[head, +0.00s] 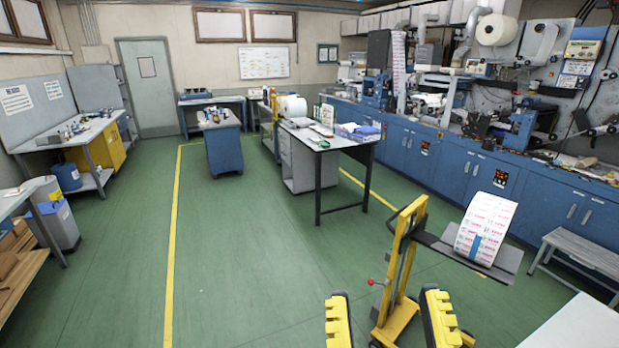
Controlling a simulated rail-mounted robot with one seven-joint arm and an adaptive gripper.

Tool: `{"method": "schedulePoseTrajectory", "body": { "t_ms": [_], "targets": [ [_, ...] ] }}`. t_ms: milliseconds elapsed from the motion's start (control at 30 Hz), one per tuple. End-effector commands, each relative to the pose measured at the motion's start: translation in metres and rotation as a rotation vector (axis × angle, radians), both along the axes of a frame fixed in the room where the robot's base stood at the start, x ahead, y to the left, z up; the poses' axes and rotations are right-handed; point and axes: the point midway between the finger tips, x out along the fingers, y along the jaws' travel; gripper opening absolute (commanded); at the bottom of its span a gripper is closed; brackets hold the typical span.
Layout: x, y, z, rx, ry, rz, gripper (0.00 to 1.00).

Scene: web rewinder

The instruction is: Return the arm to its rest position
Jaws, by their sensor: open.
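My gripper (388,303) shows at the bottom edge of the head view, right of centre. Its two yellow, ridged fingers with dark edges stand well apart, so it is open. I see nothing held between them. The rest of my arm is below the picture's edge and out of view. Behind the fingers, a yellow lifting stand (404,262) with a red-knobbed lever carries a printed label roll (484,229) on a dark platform; in the picture the fingers overlap the stand's base, and I cannot tell the distance between them.
The blue rewinder machine (440,166) lines the right wall. A grey bench (583,257) and a white surface (575,328) are at lower right. Green floor (240,270) is clear left of my gripper.

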Motion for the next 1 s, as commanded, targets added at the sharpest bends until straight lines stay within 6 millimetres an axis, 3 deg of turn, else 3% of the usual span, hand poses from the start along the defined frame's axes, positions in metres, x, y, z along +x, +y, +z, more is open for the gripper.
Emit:
{"method": "schedulePoseTrajectory", "body": {
  "t_ms": [67, 100, 533, 700, 1000],
  "targets": [
    [0.000, 0.000, 0.009, 0.180, -0.035, 0.065, 0.62],
    [0.000, 0.000, 0.043, 0.167, -0.033, 0.061, 0.62],
    [0.002, -0.001, 0.210, 0.175, -0.025, 0.063, 0.62],
    [0.002, -0.001, 0.231, 0.177, -0.023, 0.064, 0.62],
    [0.002, -0.001, 0.227, 0.177, -0.024, 0.064, 0.62]
  ]
}}
